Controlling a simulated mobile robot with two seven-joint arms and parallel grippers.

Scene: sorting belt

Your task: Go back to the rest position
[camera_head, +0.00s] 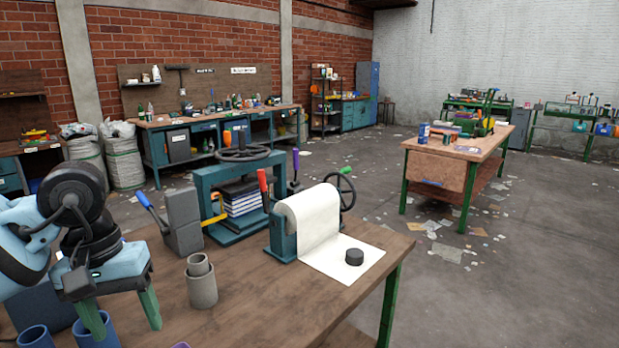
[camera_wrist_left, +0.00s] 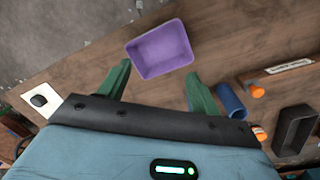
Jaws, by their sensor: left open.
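My left gripper (camera_head: 121,312) hangs over the left part of the wooden workbench (camera_head: 260,300) in the head view, its two green fingers spread apart with nothing between them. The fingers also show in the left wrist view (camera_wrist_left: 159,75). A purple open bin (camera_wrist_left: 162,50) lies beyond the fingertips there and looks empty; only a sliver of purple shows at the bottom edge of the head view. My right gripper is in neither view.
Blue cups (camera_head: 35,337) stand close below my left gripper. Grey cups (camera_head: 201,283), a teal press (camera_head: 240,223) and a paper roll (camera_head: 312,215) with a black puck (camera_head: 354,257) stand further right. A black bin (camera_wrist_left: 294,129) lies at right in the wrist view. Open floor (camera_head: 500,290) lies right of the bench.

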